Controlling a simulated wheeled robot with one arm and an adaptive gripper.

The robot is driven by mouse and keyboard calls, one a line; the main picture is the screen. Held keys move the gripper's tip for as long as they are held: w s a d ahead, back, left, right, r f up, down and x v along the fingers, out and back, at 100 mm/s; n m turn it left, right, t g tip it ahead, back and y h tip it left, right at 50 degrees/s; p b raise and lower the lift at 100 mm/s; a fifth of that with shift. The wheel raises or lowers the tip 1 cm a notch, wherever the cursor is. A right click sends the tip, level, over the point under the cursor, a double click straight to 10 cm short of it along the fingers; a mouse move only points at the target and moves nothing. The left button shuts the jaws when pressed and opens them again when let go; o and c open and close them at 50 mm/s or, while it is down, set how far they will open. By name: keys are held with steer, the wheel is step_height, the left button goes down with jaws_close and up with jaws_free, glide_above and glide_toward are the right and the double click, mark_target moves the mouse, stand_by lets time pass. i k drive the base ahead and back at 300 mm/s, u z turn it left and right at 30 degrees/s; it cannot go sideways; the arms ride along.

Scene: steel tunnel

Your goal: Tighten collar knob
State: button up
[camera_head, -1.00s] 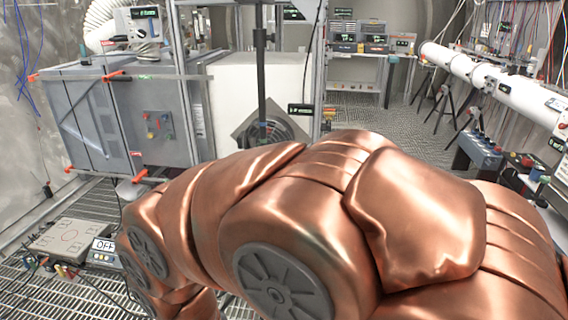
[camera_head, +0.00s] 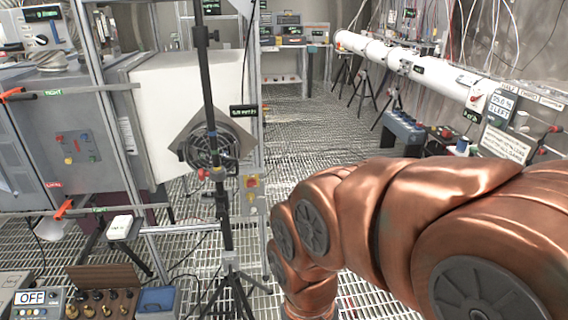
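A black tripod stand (camera_head: 222,215) stands upright on the grating left of centre. My copper arm fills the lower right and bends down to the right of the stand. My gripper is out of view below the frame.
A grey cabinet (camera_head: 65,120) with red-handled latches stands at left. A wooden rack of brass fittings (camera_head: 104,302) and a box reading OFF (camera_head: 38,302) are at lower left. A white tube (camera_head: 440,78) on tripods runs along the right. Grating floor (camera_head: 310,125) is clear behind the arm.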

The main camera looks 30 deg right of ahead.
mark_target(201, 173)
steer(key=z, duration=0.15)
steer(key=i, duration=0.5)
steer(key=u, duration=0.4)
steer(key=k, duration=0.55)
steer(key=u, duration=1.6)
steer(key=i, duration=1.55)
steer(key=z, duration=0.6)
steer(key=i, duration=0.3)
steer(key=z, duration=0.35)
